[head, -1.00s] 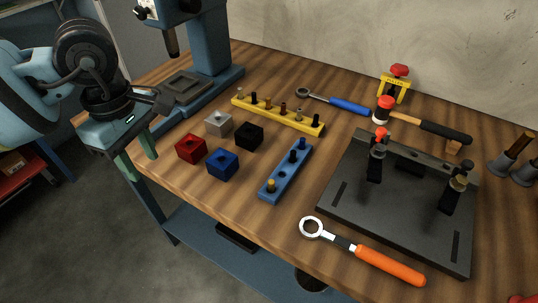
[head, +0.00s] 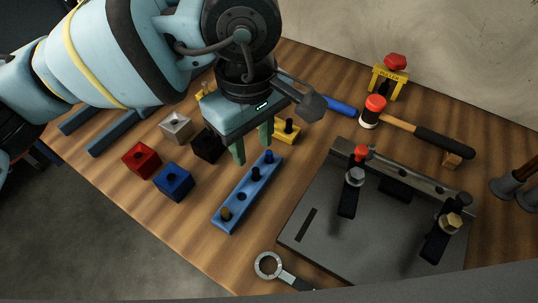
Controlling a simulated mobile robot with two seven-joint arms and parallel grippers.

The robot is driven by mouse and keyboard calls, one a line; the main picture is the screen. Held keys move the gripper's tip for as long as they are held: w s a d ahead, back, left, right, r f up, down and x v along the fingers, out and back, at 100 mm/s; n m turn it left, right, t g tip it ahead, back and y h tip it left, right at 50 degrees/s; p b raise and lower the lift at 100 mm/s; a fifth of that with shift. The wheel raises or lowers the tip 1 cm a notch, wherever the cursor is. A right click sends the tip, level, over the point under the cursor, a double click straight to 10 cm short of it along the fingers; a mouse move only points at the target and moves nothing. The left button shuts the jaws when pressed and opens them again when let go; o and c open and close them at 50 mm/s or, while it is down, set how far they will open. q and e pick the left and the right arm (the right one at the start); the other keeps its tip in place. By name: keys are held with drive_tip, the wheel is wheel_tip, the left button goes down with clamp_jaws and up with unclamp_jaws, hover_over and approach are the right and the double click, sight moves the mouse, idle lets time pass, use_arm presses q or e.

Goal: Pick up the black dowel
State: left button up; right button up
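The black dowel (head: 256,173) stands upright in the blue strip rack (head: 243,195). A dark blue peg (head: 269,157) stands beyond it and a brass peg (head: 226,213) stands at the near end. My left gripper (head: 252,146) points down with its two green fingers apart and nothing visible between them. In the picture it is just above the black dowel and the far end of the blue rack; its exact height is hard to tell. The yellow rack (head: 287,133) is mostly hidden behind this gripper. My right gripper is not in view.
Red (head: 141,160), blue (head: 173,182), grey (head: 175,128) and black (head: 207,146) blocks sit left of the racks. A dark fixture plate (head: 330,215) with clamps lies to the right. A hammer (head: 405,125) and yellow clamp (head: 388,80) are behind; a ring wrench (head: 270,266) is in front.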

sight(256, 170)
use_arm(q)
drive_tip(key=shift+w+d+f+p, duration=0.1)
drive_tip(key=shift+f+p, duration=0.05)
drive_tip(key=shift+f, duration=1.8)
drive_tip(key=shift+d+f+p, duration=0.1)
drive_tip(key=shift+f+p, duration=0.05)
drive_tip(key=shift+f, duration=1.75)
clamp_jaws()
